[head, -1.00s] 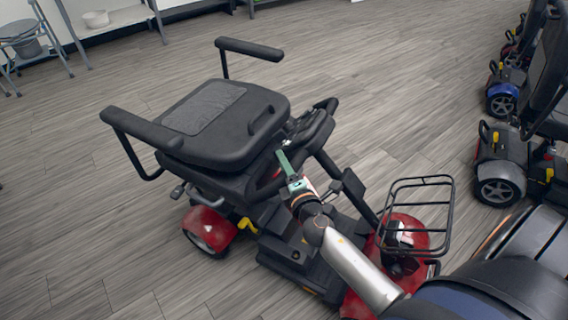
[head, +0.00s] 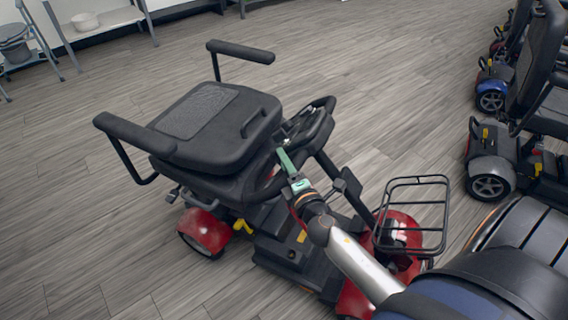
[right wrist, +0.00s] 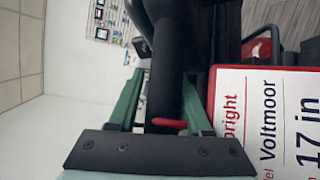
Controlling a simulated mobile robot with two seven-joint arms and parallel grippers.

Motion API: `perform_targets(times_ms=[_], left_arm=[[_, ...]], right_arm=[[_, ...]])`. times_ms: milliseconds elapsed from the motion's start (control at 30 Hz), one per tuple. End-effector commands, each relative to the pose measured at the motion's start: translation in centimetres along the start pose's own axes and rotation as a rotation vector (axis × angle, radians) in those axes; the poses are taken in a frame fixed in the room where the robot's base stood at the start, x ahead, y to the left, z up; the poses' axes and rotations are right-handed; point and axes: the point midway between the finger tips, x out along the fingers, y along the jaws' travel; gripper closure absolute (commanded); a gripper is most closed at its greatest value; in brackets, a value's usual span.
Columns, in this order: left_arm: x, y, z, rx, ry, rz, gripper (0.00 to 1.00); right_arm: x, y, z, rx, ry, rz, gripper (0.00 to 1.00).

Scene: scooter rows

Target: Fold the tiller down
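The red and black scooter (head: 215,228) stands in mid-floor with its seat (head: 215,125) on. Its tiller (head: 345,183) rises from the front and leans toward the seat, with the dark handlebar head (head: 308,126) beside the seat edge. My right gripper (head: 284,158) is at the tiller head, its green fingers pointing at it. In the right wrist view the fingers (right wrist: 163,100) lie on either side of a black bar (right wrist: 172,60); whether they press on it is unclear. A red piece (right wrist: 167,123) shows between the finger bases. My left gripper is out of view.
A black wire basket (head: 415,215) stands at the scooter's front, close to my right forearm. A red-edged white card (right wrist: 270,120) is beside the fingers. Other scooters (head: 490,165) line the right side. Shelves (head: 105,22) stand at the back left. The floor between is clear.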

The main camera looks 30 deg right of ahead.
Motion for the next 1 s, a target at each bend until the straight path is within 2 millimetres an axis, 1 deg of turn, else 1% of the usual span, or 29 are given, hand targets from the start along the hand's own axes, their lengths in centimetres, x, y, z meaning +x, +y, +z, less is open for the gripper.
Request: perform_targets(times_ms=[33, 133, 167, 467, 567, 667, 767, 1000], left_arm=[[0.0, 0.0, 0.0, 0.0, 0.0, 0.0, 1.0], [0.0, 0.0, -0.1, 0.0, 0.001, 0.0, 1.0], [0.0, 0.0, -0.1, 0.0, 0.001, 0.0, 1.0], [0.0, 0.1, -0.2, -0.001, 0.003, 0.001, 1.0], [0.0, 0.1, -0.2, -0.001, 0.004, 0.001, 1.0], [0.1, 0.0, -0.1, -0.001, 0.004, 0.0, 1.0], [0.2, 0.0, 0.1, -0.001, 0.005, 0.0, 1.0], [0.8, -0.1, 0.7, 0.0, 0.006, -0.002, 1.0]], right_arm=[[0.0, 0.0, 0.0, 0.0, -0.001, 0.0, 0.45], [0.0, -0.1, 0.0, 0.0, 0.0, -0.001, 0.33], [0.0, -0.1, 0.0, 0.0, 0.0, -0.001, 0.32], [-0.1, -0.1, 0.0, 0.001, 0.0, -0.002, 0.32], [-0.6, -0.1, -0.1, 0.001, 0.001, -0.002, 0.32], [-1.7, -0.2, -0.1, 0.001, 0.002, -0.003, 0.32], [-3.4, -0.3, -0.1, 0.003, 0.002, -0.005, 0.32], [-8.1, -0.5, -0.1, 0.002, 0.001, -0.006, 0.32]])
